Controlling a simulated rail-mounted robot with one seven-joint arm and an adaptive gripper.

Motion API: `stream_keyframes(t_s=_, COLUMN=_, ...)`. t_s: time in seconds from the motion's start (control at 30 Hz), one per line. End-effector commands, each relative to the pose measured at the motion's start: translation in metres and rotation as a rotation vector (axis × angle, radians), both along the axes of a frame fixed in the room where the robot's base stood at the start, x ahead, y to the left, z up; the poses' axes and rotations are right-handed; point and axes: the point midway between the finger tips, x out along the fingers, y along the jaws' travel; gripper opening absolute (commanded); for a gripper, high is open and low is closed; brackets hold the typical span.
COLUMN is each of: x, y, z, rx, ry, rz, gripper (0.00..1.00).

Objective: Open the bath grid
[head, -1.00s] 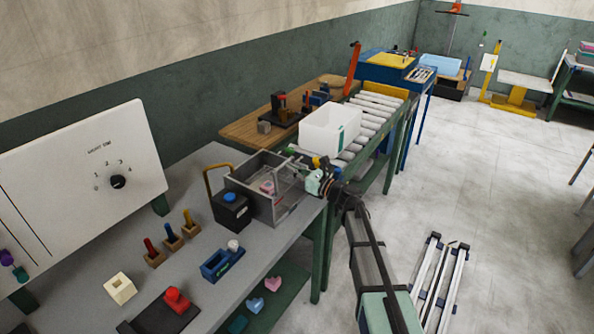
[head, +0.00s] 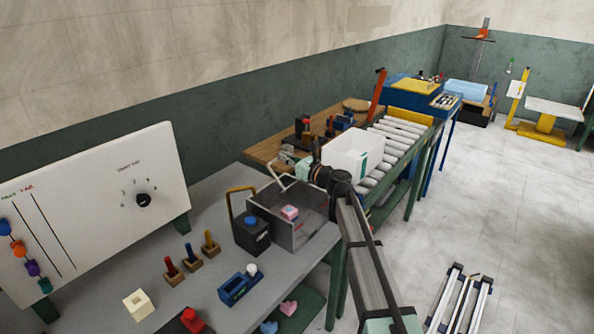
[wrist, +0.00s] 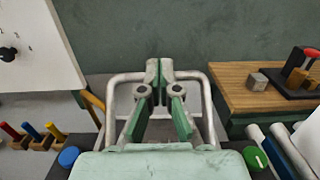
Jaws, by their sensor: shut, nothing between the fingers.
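The bath (head: 313,236) is a grey open-topped metal box on the bench, with a pink block (head: 289,213) inside. The bath grid (head: 274,176) is a pale metal bar frame, raised and tilted up at the back of the bath, so the top is uncovered in the head view. My gripper (head: 293,164) is at the raised grid's upper part, above the bath's far side. In the wrist view, my gripper (wrist: 160,75) is shut with nothing between its fingers. The grid's bars (wrist: 208,100) show on both sides of it. Contact with the grid is unclear.
A black box with a blue button and yellow handle (head: 251,229) stands left of the bath. A wooden table (head: 270,152) is behind, and a white dial panel (head: 95,205) stands at left.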

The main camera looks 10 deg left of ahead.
Motion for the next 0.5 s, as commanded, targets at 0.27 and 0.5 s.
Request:
stream_keyframes(t_s=0.27, x=0.019, y=0.036, z=0.007, rx=-0.001, ry=0.0, rz=0.001, gripper=0.0)
stream_keyframes(t_s=0.5, x=0.023, y=0.047, z=0.009, rx=-0.001, ry=0.0, rz=0.0, gripper=0.0)
